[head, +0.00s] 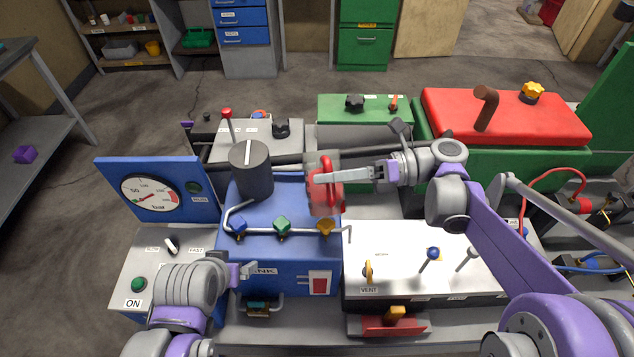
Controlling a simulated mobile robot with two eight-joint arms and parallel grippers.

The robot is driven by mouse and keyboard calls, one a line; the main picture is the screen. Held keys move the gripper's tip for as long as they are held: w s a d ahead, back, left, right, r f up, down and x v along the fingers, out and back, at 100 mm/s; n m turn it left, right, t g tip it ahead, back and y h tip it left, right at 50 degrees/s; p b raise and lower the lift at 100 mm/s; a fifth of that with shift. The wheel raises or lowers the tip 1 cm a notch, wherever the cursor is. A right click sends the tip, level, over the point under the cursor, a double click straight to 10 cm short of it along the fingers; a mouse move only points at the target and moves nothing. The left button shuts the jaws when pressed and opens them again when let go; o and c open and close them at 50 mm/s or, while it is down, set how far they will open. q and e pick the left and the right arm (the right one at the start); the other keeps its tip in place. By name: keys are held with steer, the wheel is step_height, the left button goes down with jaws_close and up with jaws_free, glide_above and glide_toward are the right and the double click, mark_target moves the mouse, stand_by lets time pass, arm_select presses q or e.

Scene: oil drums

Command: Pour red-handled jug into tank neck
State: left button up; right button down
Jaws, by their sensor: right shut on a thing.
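The red-handled jug (312,200) has a greyish, see-through body and red parts. My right gripper (328,177) is shut on it and holds it above the right rear of the blue tank (270,252). The gripper hides part of the jug, so I cannot tell its exact tilt. A dark cylinder (251,172) with a white line on its top stands on the tank, left of the jug and apart from it. I cannot make out an open tank neck. My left gripper (247,271) is low, by the tank's front face; its finger gap is unclear.
Blue, green and yellow valve knobs (282,228) line the tank's top front. A pressure gauge (150,195) stands left. A white panel (400,268) with levers lies right. A red-lidded green box (510,115) stands behind right. Open floor lies behind the machine.

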steer(key=shift+s+d+f+n, duration=0.1)
steer(key=shift+s+f+n, duration=0.05)
steer(key=shift+s+n, duration=0.35)
steer(key=shift+s+d+f+n, duration=0.1)
steer(key=shift+s+n, duration=0.4)
steer(key=s+d+f+n+y, duration=0.1)
steer(key=s+f+n, duration=0.4)
steer(key=s+n, duration=0.1)
steer(key=shift+f+n+t, duration=0.15)
steer(key=shift+n+t, duration=0.25)
steer(key=shift+n, duration=0.1)
steer(key=shift+s, duration=0.1)
step_height(320, 180, up, 6)
